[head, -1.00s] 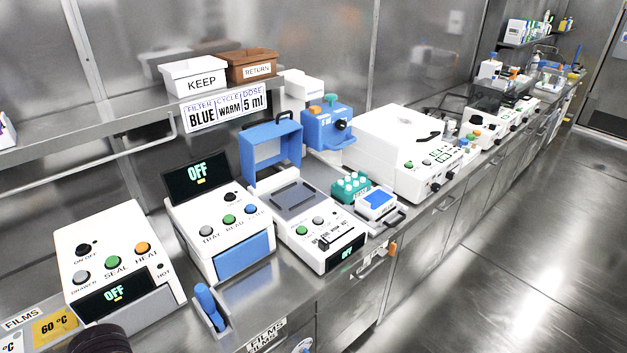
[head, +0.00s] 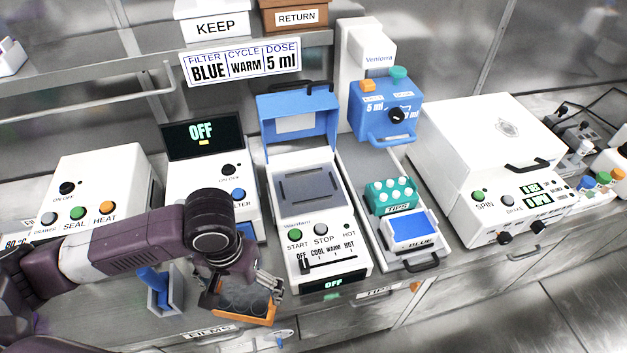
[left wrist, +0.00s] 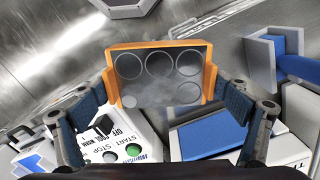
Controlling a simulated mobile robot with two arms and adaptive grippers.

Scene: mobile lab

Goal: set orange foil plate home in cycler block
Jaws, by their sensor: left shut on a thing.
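The orange foil plate (head: 262,319) has an orange rim and round wells. My left gripper (head: 238,289) is shut on it and holds it in front of the counter machines. In the left wrist view the plate (left wrist: 160,47) is gripped between both fingers (left wrist: 161,88), one at each side. The cycler (head: 322,240) is a white machine with its blue lid (head: 299,103) standing open. Its grey block (head: 308,187) shows bare on top, up and right of the plate in the head view. Its display reads OFF. My right gripper is not in view.
A white reader (head: 205,185) stands left of the cycler, with a blue-handled tool in a holder (head: 165,300) in front. A teal tip rack (head: 391,196) and blue-topped box (head: 414,232) stand right. A white spinner (head: 485,170) is farther right. The open lid rises behind the block.

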